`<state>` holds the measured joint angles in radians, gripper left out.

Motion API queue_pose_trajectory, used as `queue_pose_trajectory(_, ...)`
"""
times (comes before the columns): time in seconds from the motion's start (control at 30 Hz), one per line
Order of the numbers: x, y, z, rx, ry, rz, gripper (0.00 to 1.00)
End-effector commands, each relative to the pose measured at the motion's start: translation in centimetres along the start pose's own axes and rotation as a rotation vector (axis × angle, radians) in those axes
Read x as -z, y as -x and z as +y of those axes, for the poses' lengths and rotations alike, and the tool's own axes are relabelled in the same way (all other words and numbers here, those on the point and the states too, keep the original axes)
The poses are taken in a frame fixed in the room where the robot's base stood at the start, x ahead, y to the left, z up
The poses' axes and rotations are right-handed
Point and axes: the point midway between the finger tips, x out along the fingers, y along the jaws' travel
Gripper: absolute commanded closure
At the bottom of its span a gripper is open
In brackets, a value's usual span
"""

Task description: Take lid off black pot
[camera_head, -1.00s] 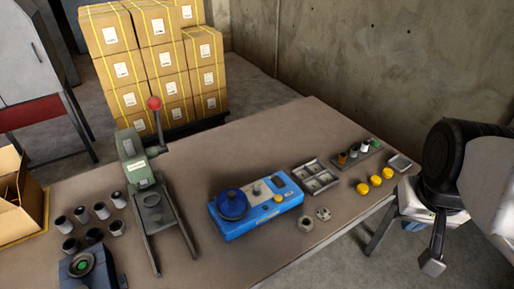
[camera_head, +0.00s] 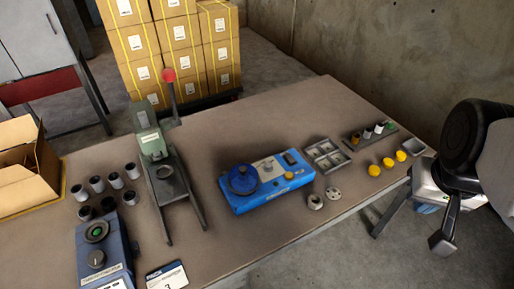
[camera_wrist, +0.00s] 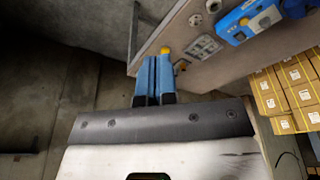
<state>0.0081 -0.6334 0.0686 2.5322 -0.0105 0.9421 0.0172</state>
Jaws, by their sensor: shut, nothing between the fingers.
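My gripper (camera_wrist: 153,62) shows in the wrist view with its two blue fingers together, shut and empty. It hangs off the right end of the table, apart from everything on it. No thing is clearly a black pot with a lid. Several small dark cylinders (camera_head: 108,204) with grey or dark tops stand at the table's left in the head view. A rack (camera_head: 366,132) at the right end holds several small pots with differently coloured tops, too small to tell apart. I cannot tell which is the black pot.
A blue device (camera_head: 266,183) with a dark blue round knob stands mid-table, beside a grey tray (camera_head: 326,155). Three yellow caps (camera_head: 388,163) lie near the right end. A green lever press (camera_head: 165,168) stands at left. Bare table (camera_head: 255,115) lies behind the device.

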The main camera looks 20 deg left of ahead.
Motion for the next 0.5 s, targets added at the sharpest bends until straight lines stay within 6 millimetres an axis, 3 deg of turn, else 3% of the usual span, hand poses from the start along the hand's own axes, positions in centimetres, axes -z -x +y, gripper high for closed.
queue_pose_trajectory(0.23, 0.00, 0.00, 0.00, 0.000, 0.000, 0.000, 1.00)
queue_pose_trajectory(0.5, 0.00, 0.00, 0.00, 0.000, 0.000, 0.000, 0.59)
